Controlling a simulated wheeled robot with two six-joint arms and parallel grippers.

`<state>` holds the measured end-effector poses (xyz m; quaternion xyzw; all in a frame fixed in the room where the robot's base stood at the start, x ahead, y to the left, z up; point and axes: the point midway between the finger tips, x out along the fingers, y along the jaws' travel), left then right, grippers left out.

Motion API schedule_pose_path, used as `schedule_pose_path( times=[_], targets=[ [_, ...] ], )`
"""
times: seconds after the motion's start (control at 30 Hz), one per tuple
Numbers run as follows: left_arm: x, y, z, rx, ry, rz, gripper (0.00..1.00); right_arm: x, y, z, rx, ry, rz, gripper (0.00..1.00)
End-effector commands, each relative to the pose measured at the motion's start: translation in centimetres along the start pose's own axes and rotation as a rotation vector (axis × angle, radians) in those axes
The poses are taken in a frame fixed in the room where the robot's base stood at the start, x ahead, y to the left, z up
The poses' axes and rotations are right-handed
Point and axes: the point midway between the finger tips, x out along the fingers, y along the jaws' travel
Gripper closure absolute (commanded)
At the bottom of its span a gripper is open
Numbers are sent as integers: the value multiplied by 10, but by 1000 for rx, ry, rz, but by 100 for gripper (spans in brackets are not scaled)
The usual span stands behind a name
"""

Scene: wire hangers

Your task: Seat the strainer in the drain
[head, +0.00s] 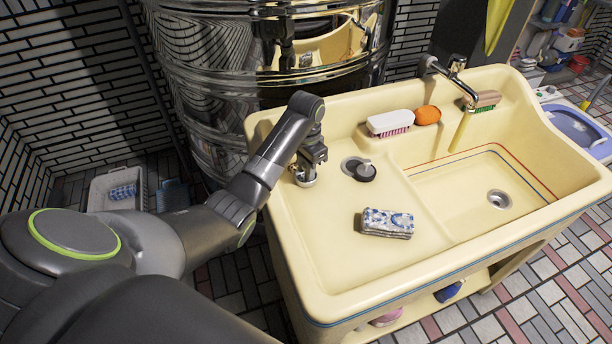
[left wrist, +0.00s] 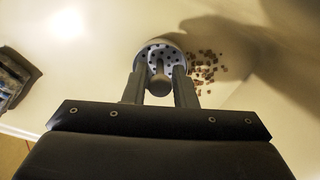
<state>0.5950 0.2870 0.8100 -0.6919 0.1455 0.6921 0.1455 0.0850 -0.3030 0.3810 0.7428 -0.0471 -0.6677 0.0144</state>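The strainer (left wrist: 152,52) is a pale round piece with dark holes and a grey knob (left wrist: 160,86). My left gripper (head: 307,172) is low over the left ledge of the cream sink (head: 330,255). In the left wrist view its two fingers (left wrist: 160,82) stand on either side of the knob; whether they press on it is unclear. In the head view the strainer (head: 306,182) is mostly hidden under the gripper. A round drain (head: 350,163) lies to the right on the ledge, partly covered by a dark stopper (head: 366,173). My right gripper is out of view.
Brown crumbs (left wrist: 205,68) lie beside the strainer. A folded patterned cloth (head: 387,223) lies nearer the front. A white brush (head: 390,122) and an orange sponge (head: 427,115) sit at the back. The deep basin has another drain (head: 499,199). A tap (head: 455,80) stands behind it.

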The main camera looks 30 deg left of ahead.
Motion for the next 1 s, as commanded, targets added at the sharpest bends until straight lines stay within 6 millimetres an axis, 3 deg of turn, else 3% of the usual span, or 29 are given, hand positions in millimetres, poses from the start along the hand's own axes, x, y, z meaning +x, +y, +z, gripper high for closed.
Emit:
schedule_pose_path(
  times=[0.17, 0.33, 0.67, 0.87, 1.0],
  targets=[
    [0, 0, 0, 0, 0, 0, 77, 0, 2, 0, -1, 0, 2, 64],
    [0, 0, 0, 0, 0, 0, 99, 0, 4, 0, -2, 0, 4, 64],
    [-1, 0, 0, 0, 1, -1, 100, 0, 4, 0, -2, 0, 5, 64],
    [-25, -1, -1, 1, 5, -4, 100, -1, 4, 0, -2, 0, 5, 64],
    [-60, -1, -1, 0, 3, -3, 100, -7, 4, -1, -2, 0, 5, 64]
  ],
)
